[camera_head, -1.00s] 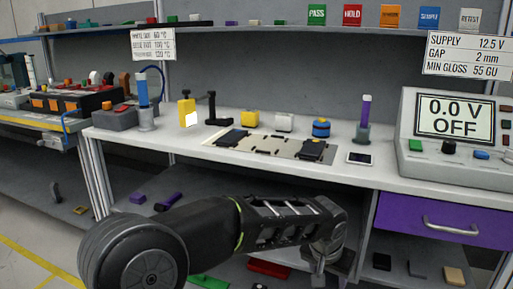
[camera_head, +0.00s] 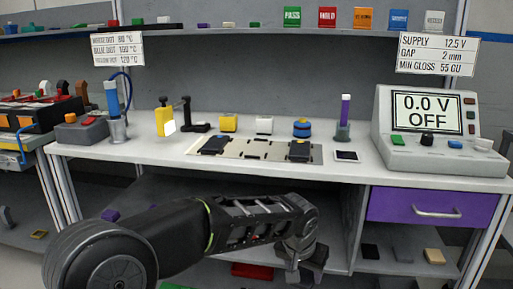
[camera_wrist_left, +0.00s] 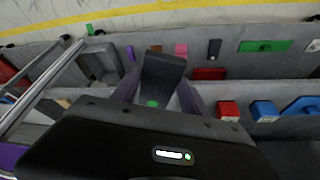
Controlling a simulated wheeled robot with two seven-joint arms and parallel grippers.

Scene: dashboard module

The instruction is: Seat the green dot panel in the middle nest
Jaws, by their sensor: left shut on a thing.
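The beige fixture plate (camera_head: 229,155) lies on the workbench. A dark panel (camera_head: 215,145) sits at its left end and another dark panel (camera_head: 300,151) at its right end. The middle nest (camera_head: 256,149) between them shows no panel. My left gripper (camera_head: 304,268) hangs low in front of the bench edge, below the top. In the left wrist view my left gripper (camera_wrist_left: 158,96) is shut on a dark panel (camera_wrist_left: 164,72) with a green dot near the fingers. My right gripper is not in view.
Behind the fixture stand a yellow block (camera_head: 228,122), a white block (camera_head: 264,125) and a blue round part (camera_head: 302,128). A small dark-screened device (camera_head: 346,156) lies to its right. The supply console (camera_head: 437,130) stands further right, above a purple drawer (camera_head: 438,206).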

